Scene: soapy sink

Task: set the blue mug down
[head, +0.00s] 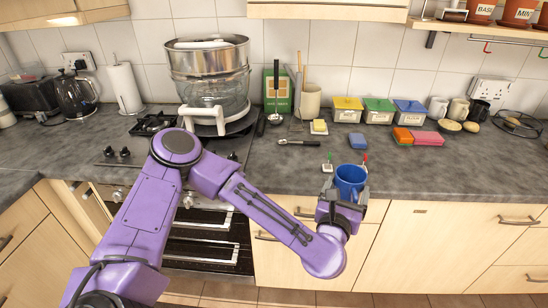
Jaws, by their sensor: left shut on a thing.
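The blue mug (350,178) is upright at the front edge of the dark grey countertop (440,180), right of centre in the head view. My left gripper (347,196) is shut on it from the front, and the gripper body hides the mug's lower part. I cannot tell whether the mug's base touches anything or hangs in front of the counter edge. My right gripper does not show.
Small green-topped and red-topped items (327,166) stand just behind the mug. The counter to the mug's right is clear.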

